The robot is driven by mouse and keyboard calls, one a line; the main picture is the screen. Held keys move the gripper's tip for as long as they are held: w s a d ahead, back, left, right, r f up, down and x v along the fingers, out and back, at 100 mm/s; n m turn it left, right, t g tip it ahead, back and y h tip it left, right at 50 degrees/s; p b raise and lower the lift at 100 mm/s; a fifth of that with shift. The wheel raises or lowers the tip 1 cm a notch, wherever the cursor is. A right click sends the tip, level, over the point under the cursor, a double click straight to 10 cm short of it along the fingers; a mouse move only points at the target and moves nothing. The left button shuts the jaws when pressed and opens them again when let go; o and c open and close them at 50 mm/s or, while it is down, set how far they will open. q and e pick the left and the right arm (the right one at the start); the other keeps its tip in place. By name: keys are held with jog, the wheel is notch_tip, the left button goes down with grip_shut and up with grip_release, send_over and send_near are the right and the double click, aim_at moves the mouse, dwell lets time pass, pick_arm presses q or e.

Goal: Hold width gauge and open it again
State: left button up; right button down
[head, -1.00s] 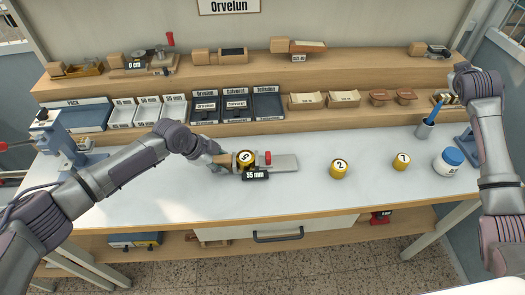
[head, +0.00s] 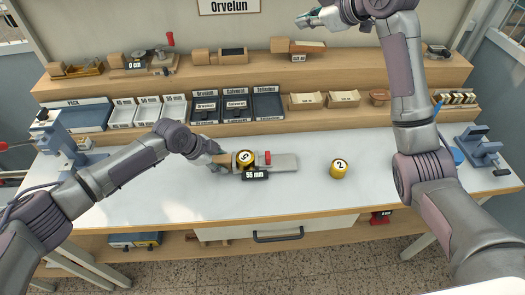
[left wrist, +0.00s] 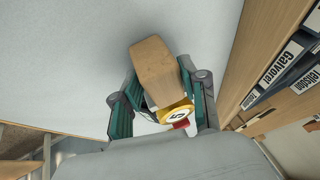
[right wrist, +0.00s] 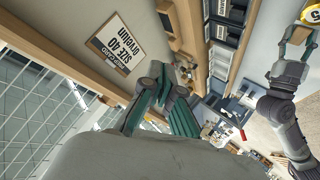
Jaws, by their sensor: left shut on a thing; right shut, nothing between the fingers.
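The width gauge (head: 284,163) lies on the bench top with a flat grey plate, a red knob (head: 267,157) and a 55 mm label. A yellow roll marked 5 (head: 246,157) sits in it. My left gripper (head: 222,160) is shut on the gauge's wooden block, which shows between the fingers in the left wrist view (left wrist: 156,72). The roll's face (left wrist: 177,115) shows beyond the block there. My right gripper (head: 310,18) is raised in front of the back wall, above the upper shelf, shut and empty; its fingers also show in the right wrist view (right wrist: 166,88).
A yellow roll marked 2 (head: 339,168) stands to the right of the gauge. Trays and small boxes line the lower shelf (head: 330,118); wooden tools stand on the upper shelf (head: 200,75). My right arm crosses over the bench's right side. The bench front (head: 170,208) is clear.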

pick_arm(q)
jog(key=shift+a+f, duration=0.1)
jog(key=shift+f, duration=0.1)
pick_arm(e)
jog(key=s+a+f+n+g+h, duration=0.1)
jog(key=s+a+f+g, duration=0.15)
jog(key=f, duration=0.45)
jog(key=s+a+f+n+g, duration=0.1)
jog(key=a+f+g, duration=0.2)
jog(key=f, duration=0.3)
pick_arm(q)
jog(key=shift+s, duration=0.1)
pick_arm(e)
jog(key=n+g+h, duration=0.2)
jog(key=n+g, duration=0.1)
jog(key=g, duration=0.1)
send_near(263, 163)
jog(key=a+f, duration=0.2)
jog(key=f, duration=0.1)
jog(key=a+f, duration=0.1)
jog(key=shift+w+a+f, duration=0.1)
jog(key=shift+w+f, duration=0.15)
jog(key=shift+f, duration=0.05)
pick_arm(q)
jog(key=shift+f, duration=0.1)
